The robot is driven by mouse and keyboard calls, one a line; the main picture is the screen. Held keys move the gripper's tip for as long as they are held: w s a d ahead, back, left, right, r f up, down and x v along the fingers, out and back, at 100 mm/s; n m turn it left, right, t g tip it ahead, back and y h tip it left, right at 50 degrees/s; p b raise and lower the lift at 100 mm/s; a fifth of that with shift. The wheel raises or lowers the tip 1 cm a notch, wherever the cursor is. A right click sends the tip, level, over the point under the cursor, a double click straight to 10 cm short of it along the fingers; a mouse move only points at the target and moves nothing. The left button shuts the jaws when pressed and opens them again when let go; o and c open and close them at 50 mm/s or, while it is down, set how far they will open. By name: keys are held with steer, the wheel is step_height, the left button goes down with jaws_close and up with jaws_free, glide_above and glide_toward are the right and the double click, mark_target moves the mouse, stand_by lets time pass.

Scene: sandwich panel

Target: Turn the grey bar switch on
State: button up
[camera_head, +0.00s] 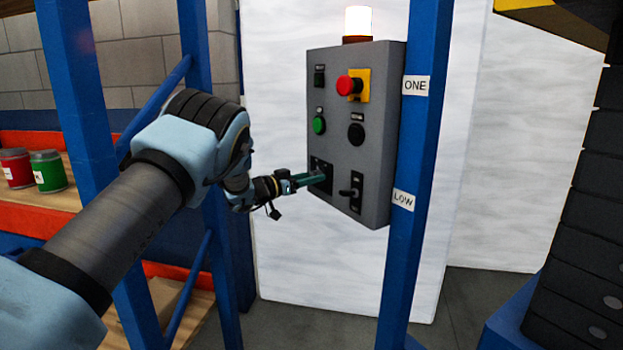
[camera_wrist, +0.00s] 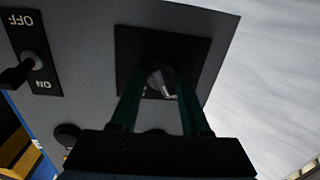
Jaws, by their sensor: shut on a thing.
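A grey control panel (camera_head: 343,120) hangs on a blue frame. The grey bar switch (camera_wrist: 160,84) sits on a square black plate (camera_wrist: 128,50) low on the panel; in the head view the plate (camera_head: 316,164) is partly covered by my gripper. My gripper (camera_head: 317,179) has its teal fingers reaching to this plate from the left. In the wrist view the fingers of my gripper (camera_wrist: 158,80) stand on either side of the bar and are shut on it. The bar's exact angle is hard to tell in the dim wrist picture.
A black toggle switch (camera_head: 350,191) stands close to the right of my gripper; its OFF and ON labels show in the wrist view. Above are a green button (camera_head: 319,125), a black knob (camera_head: 356,133) and a red emergency button (camera_head: 346,85). A lit beacon (camera_head: 358,22) tops the panel.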

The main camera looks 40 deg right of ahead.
jaws_close()
steer(key=shift+f+m+b, duration=0.1)
steer(key=shift+m+b, duration=0.2)
steer(key=shift+b, duration=0.3)
steer(key=m+b, duration=0.2)
steer(key=b, duration=0.1)
steer(key=m+b, duration=0.3)
steer(key=b, duration=0.1)
steer(key=m+b, duration=0.3)
steer(key=shift+f+h, duration=0.3)
steer(key=m+b, duration=0.3)
steer(key=shift+r+m+g+b, duration=0.15)
steer(key=shift+m+g+b, duration=0.15)
steer(key=shift+b, duration=0.05)
steer(key=o, duration=1)
jaws_free()
steer(key=shift+r, duration=0.1)
